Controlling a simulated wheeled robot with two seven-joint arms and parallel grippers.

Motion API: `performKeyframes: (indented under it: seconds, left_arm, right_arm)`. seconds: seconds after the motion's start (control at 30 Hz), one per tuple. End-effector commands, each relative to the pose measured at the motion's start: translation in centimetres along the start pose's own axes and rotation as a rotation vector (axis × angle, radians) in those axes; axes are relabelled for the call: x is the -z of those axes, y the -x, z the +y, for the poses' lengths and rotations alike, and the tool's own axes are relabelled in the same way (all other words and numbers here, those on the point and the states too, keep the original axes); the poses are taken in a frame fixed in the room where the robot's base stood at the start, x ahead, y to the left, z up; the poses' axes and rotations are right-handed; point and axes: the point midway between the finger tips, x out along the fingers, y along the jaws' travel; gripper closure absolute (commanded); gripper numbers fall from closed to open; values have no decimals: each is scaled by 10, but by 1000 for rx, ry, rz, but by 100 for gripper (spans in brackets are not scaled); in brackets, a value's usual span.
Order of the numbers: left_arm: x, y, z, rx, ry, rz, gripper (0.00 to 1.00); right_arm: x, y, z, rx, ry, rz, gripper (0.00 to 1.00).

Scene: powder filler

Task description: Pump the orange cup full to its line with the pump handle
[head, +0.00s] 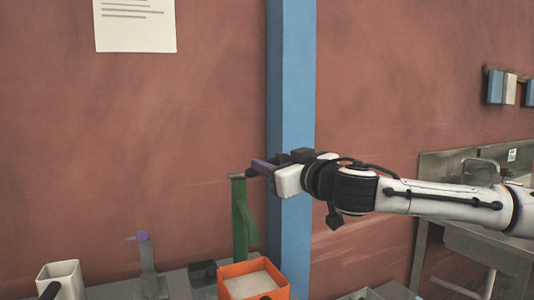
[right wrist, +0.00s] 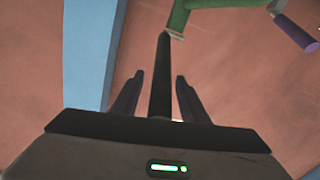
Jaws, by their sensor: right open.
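The orange cup (head: 239,268) stands open at the bottom of the head view, with pale powder inside; I cannot make out its line. A green pump (head: 241,218) rises behind it, and its green arm (right wrist: 181,15) shows at the top of the right wrist view. A black bar (right wrist: 160,75), apparently the pump handle, runs from the end of that arm. My right gripper (head: 262,167) is open by the pump's top. In the wrist view, the bar lies between its two fingers, with gaps on both sides. My left gripper is not in view.
A grey lever stand with a purple end (head: 143,238) and a white container (head: 60,278) stand left of the pump. A blue post (head: 290,95) rises behind the gripper. A metal sink bench (head: 480,240) is at the right.

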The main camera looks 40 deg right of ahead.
Motion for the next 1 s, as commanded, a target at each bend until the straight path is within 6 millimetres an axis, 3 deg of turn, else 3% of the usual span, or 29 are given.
performKeyframes:
  seconds: [0.4,0.8,1.0]
  left_arm:
    - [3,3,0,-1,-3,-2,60]
    - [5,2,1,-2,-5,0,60]
    - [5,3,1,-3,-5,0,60]
  right_arm:
    - [0,-20,0,0,4,0,60]
    - [0,-22,-2,3,2,2,60]
    - [0,-22,-2,3,2,2,94]
